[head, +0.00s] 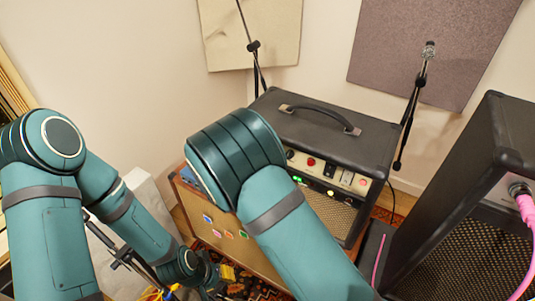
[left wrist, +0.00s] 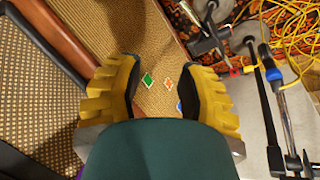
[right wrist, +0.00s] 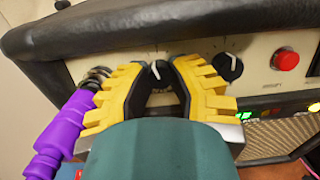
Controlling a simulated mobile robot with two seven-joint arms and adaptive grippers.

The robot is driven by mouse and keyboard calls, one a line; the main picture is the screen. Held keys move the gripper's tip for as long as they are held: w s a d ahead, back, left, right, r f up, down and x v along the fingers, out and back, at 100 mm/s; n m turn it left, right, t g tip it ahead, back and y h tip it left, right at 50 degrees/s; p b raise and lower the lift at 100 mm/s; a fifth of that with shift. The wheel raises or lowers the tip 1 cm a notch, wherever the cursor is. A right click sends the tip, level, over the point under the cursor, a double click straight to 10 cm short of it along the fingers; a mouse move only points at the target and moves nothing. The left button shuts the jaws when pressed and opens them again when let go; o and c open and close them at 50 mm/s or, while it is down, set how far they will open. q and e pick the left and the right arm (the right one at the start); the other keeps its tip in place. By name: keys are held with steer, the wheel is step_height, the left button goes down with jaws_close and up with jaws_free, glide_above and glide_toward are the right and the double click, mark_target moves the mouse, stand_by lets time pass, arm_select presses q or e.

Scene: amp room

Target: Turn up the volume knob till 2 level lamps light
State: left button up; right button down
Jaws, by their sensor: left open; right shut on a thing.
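The black amp (head: 330,128) stands ahead with a cream control panel. In the right wrist view my right gripper (right wrist: 158,78) is shut on a black knob (right wrist: 158,68), whose white pointer line points nearly straight up. I cannot read a label for it. A second black knob (right wrist: 227,67) sits just right of it, clear of the fingers. In the head view my right arm hides the held knob. My left gripper (left wrist: 160,72) is open and empty, low over the floor side.
A red button (right wrist: 286,60) is right of the knobs. A purple plug (right wrist: 62,125) is in the panel, left of my right gripper. A second cabinet (head: 480,170) with a pink cable (head: 527,215) stands right. Yellow cables (left wrist: 245,45) and stands lie near my left gripper.

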steer(key=m+b, duration=0.1)
steer(key=m, duration=0.1)
steer(key=shift+m+g+h, duration=0.3)
steer(key=shift+m+h, duration=0.1)
steer(key=c, duration=1.1)
jaws_free()
steer(key=v, duration=0.7)
steer(key=shift+s+a, duration=0.15)
